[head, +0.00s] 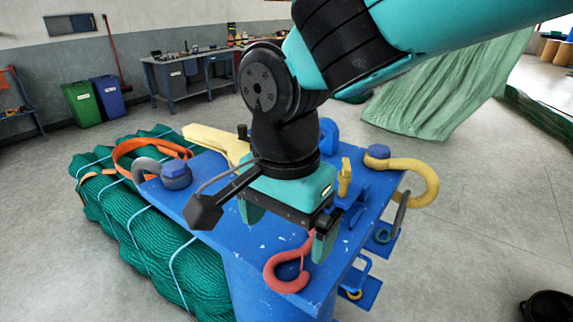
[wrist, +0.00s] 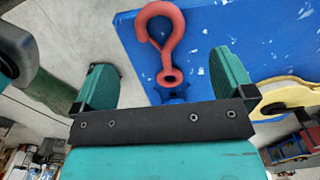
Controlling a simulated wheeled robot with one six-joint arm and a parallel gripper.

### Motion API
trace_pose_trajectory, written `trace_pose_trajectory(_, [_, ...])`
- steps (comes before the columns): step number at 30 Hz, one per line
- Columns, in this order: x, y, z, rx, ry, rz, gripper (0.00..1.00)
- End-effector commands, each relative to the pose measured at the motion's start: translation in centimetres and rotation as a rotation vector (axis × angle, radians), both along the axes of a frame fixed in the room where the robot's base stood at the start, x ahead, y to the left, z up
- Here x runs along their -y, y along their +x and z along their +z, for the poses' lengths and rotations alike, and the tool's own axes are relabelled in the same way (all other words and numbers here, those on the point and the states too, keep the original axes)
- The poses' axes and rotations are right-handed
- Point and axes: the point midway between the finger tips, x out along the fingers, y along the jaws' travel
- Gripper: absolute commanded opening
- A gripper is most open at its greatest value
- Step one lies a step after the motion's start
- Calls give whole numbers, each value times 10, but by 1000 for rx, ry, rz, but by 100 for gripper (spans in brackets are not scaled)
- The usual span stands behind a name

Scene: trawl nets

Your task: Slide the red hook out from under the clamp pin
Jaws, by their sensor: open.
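The red hook (head: 287,285) lies on the blue tabletop near its front right part, its curved end toward the front edge. In the wrist view the whole hook (wrist: 149,46) shows, with its ringed eye toward my gripper and a small blue part (wrist: 176,95) by the eye. A blue clamp-like fitting (head: 350,203) with a yellow handle (head: 345,178) stands behind the hook. I cannot clearly make out the clamp pin. My gripper (head: 288,230) is open and empty above the hook; in the wrist view its fingers (wrist: 163,82) are apart, one each side of the eye.
The blue table (head: 208,212) also bears a yellow hook (head: 418,172) at right, a grey hook (head: 148,168) at left and a pale yellow piece (head: 215,141) at back. Green bundled netting (head: 135,235) lies at left. Open floor (head: 460,240) is at right.

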Motion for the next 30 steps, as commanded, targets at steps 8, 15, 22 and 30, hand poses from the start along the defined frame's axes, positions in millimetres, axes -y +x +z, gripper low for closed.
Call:
trace_pose_trajectory(8, [0,0,64,3,4,0,100])
trace_pose_trajectory(15, [0,0,94,1,1,0,100])
trace_pose_trajectory(22, [0,0,99,-1,-1,0,100])
trace_pose_trajectory(30, [6,0,94,-1,3,32,100])
